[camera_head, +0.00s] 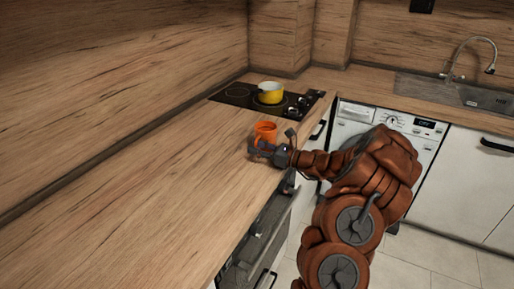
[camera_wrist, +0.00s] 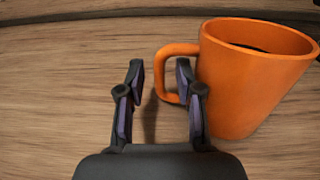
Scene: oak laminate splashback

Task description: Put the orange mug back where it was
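The orange mug (camera_head: 265,131) stands upright on the wooden counter (camera_head: 150,190), near its front edge and in front of the hob. In the wrist view the mug (camera_wrist: 253,82) is at the right, with its handle on its left side. My gripper (camera_head: 264,149) is at the mug's near side in the head view. In the wrist view my gripper (camera_wrist: 158,75) has its two fingers apart with wood showing between them. The right fingertip overlaps the handle's opening in the picture. I cannot tell whether it touches the handle.
A yellow pot (camera_head: 270,93) stands on the black hob (camera_head: 236,95) behind the mug. A sink (camera_head: 455,92) with a tap is at the back right. A white washing machine (camera_head: 352,115) is under the counter. The counter's left stretch is clear.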

